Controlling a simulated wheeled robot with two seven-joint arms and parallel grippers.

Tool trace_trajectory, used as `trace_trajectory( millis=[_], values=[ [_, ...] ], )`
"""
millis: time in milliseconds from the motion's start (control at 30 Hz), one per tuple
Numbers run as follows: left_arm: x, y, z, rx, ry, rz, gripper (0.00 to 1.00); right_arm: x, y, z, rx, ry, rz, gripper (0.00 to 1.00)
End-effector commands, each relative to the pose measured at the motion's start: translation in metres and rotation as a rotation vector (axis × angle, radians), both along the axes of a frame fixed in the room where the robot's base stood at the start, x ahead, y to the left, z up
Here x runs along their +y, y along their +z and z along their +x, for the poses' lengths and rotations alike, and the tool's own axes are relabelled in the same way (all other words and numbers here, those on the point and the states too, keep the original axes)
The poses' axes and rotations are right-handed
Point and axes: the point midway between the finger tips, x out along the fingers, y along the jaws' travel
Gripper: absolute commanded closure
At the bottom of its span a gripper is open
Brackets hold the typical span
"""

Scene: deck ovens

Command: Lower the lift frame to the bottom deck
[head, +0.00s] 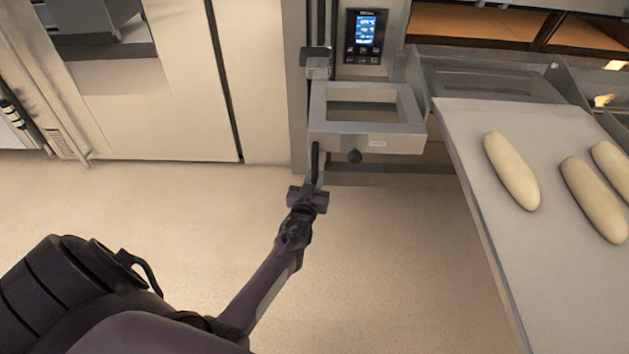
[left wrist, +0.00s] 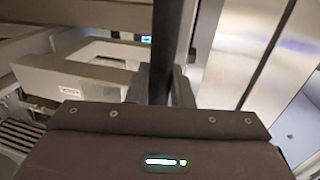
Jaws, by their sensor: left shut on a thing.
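The lift frame (head: 366,139) is a grey metal rectangle with an open middle, at the upper centre of the head view beside the oven front. It also shows at the left of the left wrist view (left wrist: 80,90). A dark upright handle (head: 316,163) stands at its left front corner and shows as a dark bar in the left wrist view (left wrist: 162,50). My left gripper (head: 309,190) is shut on this handle; its fingertips are partly hidden. My right gripper is in neither view.
A loading board (head: 476,215) with several pale dough loaves (head: 512,171) lies at the right. A lit control panel (head: 365,37) is above the frame, next to oven decks (head: 470,22). Pale cabinet doors (head: 185,85) stand at the left. The floor (head: 390,265) below is clear.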

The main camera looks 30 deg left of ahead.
Motion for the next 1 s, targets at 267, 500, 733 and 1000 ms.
trace_trajectory(
  millis=[267, 500, 733, 1000],
  values=[
    [0.001, -0.001, 0.001, 0.000, 0.000, 0.000, 1.00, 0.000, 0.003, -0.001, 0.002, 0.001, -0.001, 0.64],
    [0.000, -0.002, 0.000, 0.003, 0.000, 0.000, 0.66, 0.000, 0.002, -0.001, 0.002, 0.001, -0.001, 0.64],
    [0.000, -0.003, 0.000, 0.005, 0.000, -0.001, 0.61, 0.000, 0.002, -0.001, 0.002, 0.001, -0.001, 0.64],
    [-0.007, -0.002, -0.022, 0.008, 0.000, -0.002, 0.61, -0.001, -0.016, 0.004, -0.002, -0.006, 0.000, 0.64]
  ],
)
